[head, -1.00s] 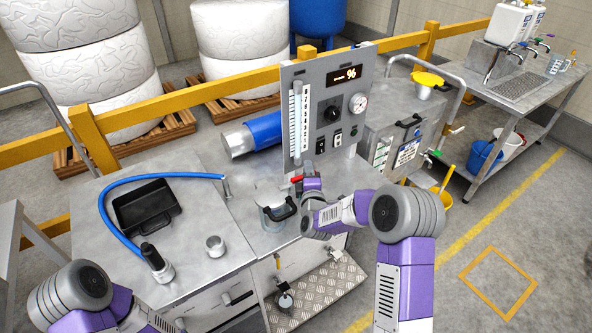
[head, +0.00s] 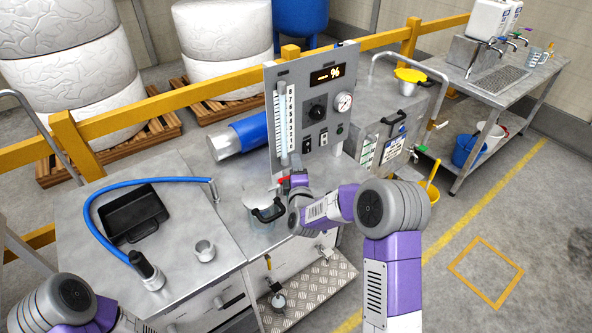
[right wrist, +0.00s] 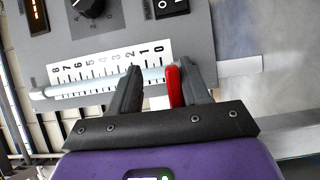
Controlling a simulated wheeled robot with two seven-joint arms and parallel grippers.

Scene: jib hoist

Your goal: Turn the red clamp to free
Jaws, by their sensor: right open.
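The red clamp (right wrist: 174,87) is a small red lever at the low end of the scale tube in the right wrist view. In the head view the red clamp (head: 283,180) shows as a small patch at the foot of the gauge panel. My right gripper (right wrist: 161,72) is open, with its black fingers on either side of the clamp. The clamp lies close along the right-hand finger; I cannot tell whether they touch. In the head view my right gripper (head: 291,179) partly hides the clamp. My left arm enters at the lower left; its gripper is out of view.
The grey panel (head: 325,78) with dial, gauge and switches stands just behind the clamp. A clear vessel with a black handle (head: 268,211) stands close in front. A blue hose (head: 100,225) and black tray (head: 135,212) lie on the bench at left.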

